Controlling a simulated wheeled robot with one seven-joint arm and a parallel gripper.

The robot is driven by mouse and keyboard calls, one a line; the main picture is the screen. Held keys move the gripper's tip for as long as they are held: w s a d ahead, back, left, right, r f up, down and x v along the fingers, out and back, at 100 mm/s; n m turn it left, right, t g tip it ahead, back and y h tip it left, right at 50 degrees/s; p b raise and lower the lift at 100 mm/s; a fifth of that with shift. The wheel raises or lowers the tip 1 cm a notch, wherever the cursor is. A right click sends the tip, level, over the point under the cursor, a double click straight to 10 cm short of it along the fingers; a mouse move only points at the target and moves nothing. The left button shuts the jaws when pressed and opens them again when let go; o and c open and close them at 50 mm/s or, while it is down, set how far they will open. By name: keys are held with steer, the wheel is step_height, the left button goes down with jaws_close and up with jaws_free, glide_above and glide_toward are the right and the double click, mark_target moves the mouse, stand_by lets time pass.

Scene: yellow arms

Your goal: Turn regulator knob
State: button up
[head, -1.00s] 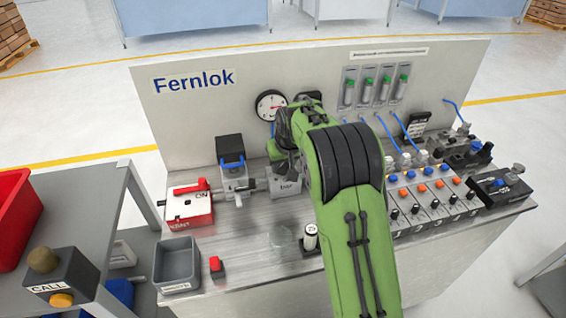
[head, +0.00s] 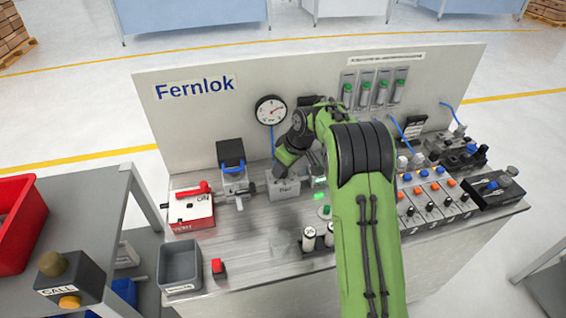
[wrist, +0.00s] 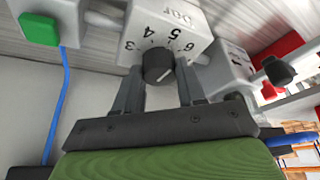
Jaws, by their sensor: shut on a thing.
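The regulator is a light grey box (head: 285,189) on the bench, below a round white gauge (head: 271,111). Its dark round knob (wrist: 158,66) shows in the wrist view, with a pale pointer mark and a printed scale with 3, 4, 5 and 6 around it. My gripper (wrist: 158,76) has one finger on each side of the knob and is shut on it. In the head view my gripper (head: 279,174) comes down over the regulator, and the knob is hidden.
A black-topped unit with a blue part (head: 232,160) and a red-and-white box (head: 191,209) stand left of the regulator. A grey bin (head: 180,265) is at the front left. Several valves (head: 430,198) are to the right.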

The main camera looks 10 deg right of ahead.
steer(key=shift+n+p, duration=0.3)
steer(key=shift+n, duration=0.4)
steer(key=shift+g, duration=0.3)
steer(key=o, duration=1.1)
steer(key=shift+c, duration=0.2)
steer(key=p+v, duration=0.3)
steer(key=v, duration=1.2)
steer(key=shift+d+r, duration=0.3)
steer(key=shift+d, duration=0.2)
steer(key=shift+s, duration=0.1)
